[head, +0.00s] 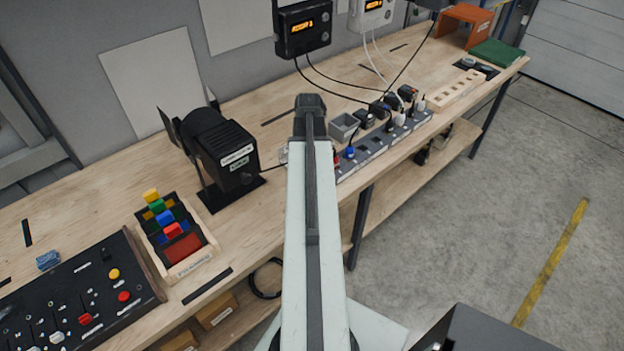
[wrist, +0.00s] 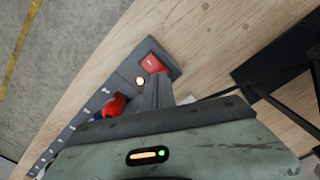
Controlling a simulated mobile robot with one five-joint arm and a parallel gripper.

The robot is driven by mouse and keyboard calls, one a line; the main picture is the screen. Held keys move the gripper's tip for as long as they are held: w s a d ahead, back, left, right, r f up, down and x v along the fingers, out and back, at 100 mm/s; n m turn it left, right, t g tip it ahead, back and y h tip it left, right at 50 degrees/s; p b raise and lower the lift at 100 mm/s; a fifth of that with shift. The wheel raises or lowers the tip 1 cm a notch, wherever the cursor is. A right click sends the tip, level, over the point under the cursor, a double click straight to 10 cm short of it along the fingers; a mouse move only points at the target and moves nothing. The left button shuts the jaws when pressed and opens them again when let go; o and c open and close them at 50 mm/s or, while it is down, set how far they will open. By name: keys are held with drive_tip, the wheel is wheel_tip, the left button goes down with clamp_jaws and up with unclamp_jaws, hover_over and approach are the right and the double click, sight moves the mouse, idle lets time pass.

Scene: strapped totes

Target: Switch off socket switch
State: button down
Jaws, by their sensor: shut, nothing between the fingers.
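A long grey socket strip (head: 376,146) lies along the front part of the bench, with plugs in several sockets. In the wrist view the strip (wrist: 128,70) runs from lower left to upper middle. A red rectangular switch (wrist: 152,63) is at its near end, with a glowing round light (wrist: 140,81) beside it. Small pale switches (wrist: 105,90) line its edge. A red plug (wrist: 113,104) sits close to this end. My gripper (wrist: 157,80) is shut and empty, its tips near the light and red switch; contact cannot be told. My arm hides that end in the head view.
A black boxy device (head: 225,150) stands left of my arm. A small grey bin (head: 343,127) stands behind the strip. Cables hang from wall boxes (head: 304,27) to the plugs. A block rack (head: 178,238) and black control panel (head: 75,300) are left. Floor is clear at right.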

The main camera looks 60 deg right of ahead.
drive_tip(key=shift+f+b, duration=0.9)
idle(0.4)
wheel_tip(320, 180, up, 7)
drive_tip(key=p, duration=0.7)
drive_tip(key=shift+r, duration=0.1)
idle(0.4)
